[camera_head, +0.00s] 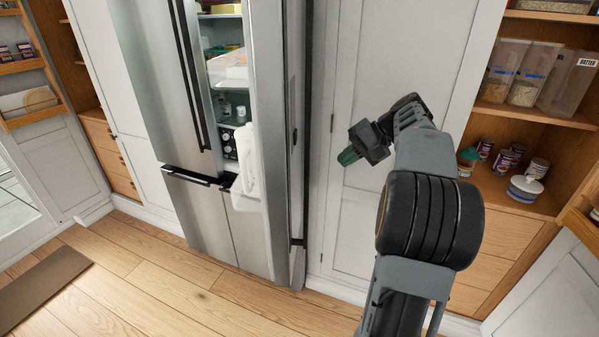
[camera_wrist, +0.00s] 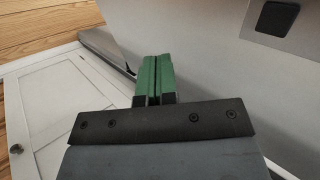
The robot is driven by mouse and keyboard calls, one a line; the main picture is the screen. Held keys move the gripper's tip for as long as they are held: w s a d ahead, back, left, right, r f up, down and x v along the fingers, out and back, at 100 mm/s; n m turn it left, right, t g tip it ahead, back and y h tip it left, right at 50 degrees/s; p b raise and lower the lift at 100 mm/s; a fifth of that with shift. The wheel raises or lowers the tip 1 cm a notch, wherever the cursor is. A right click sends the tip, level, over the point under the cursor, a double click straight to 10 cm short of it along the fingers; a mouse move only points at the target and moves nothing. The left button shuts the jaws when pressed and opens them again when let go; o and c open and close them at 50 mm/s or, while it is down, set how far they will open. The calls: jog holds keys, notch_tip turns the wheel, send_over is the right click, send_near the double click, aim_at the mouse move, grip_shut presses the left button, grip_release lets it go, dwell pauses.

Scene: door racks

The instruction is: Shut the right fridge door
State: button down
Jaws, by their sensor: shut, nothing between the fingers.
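The right fridge door (camera_head: 271,120) stands open in the head view, swung out towards me, with a white jug on its inner side. The lit fridge interior (camera_head: 228,65) shows to its left, with food on shelves. The left fridge door (camera_head: 160,70) appears shut. My gripper (camera_head: 347,157) is to the right of the open door, in front of a white cabinet panel, and apart from the door in this view. In the wrist view its green fingers (camera_wrist: 153,80) are together and empty. A large grey surface with a dark square fills the right of that view.
A white panelled cabinet (camera_head: 345,215) stands right of the fridge. Open wooden shelves (camera_head: 545,115) with containers and cans are further right. The wooden floor (camera_head: 180,290) in front is clear, apart from a brown mat (camera_head: 45,285) at left.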

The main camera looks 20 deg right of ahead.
aim_at(294, 181)
jog(key=x, duration=0.3)
jog(key=a+r+p+x, duration=0.1)
jog(key=x, duration=0.6)
jog(key=shift+w+a, duration=0.35)
jog(key=shift+a, duration=0.1)
jog(key=shift+w+a+p, duration=0.3)
jog(key=shift+w+a, duration=0.1)
jog(key=shift+a, duration=0.25)
